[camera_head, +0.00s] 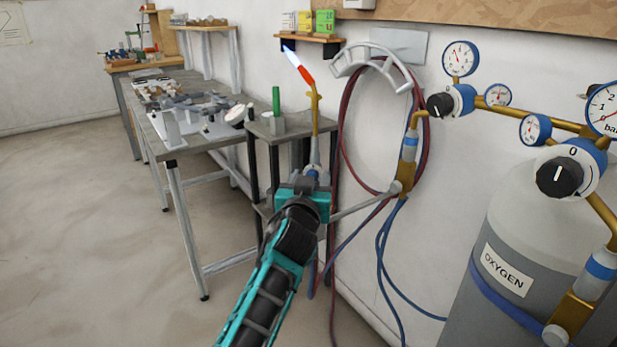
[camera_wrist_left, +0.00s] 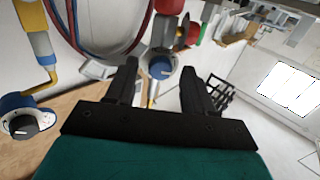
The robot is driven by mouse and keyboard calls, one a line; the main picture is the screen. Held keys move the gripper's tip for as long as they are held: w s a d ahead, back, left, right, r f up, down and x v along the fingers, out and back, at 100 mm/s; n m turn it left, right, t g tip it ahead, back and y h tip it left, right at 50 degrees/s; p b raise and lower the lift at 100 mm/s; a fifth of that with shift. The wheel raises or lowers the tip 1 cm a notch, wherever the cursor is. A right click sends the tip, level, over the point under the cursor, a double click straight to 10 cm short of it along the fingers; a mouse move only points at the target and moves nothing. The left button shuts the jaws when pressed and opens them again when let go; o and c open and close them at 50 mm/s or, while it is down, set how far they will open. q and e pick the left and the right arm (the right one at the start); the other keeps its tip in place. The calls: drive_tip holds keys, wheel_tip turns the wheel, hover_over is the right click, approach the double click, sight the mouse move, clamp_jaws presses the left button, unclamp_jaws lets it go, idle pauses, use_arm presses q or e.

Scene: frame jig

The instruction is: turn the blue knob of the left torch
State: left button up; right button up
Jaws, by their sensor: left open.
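The left torch (camera_head: 316,118) stands upright by the wall, a brass tube with a bent top. A red and blue-white shape like a flame (camera_head: 297,64) is at its tip. My left gripper (camera_head: 311,186) is at the torch's lower body and covers part of it. In the left wrist view, the blue knob (camera_wrist_left: 160,68) with a grey face shows between the tips of my open left gripper (camera_wrist_left: 159,67). I cannot tell whether the fingers touch it. A red part (camera_wrist_left: 192,32) sits beside the knob. My right gripper is not in view.
A grey oxygen cylinder (camera_head: 515,235) with gauges and a regulator knob (camera_head: 560,177) stands at right. Red and blue hoses (camera_head: 343,130) hang behind the torch. A small stand with a green rod (camera_head: 276,100) and a long workbench (camera_head: 172,140) are at left. The floor there is clear.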

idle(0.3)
use_arm(q)
clamp_jaws()
idle(0.3)
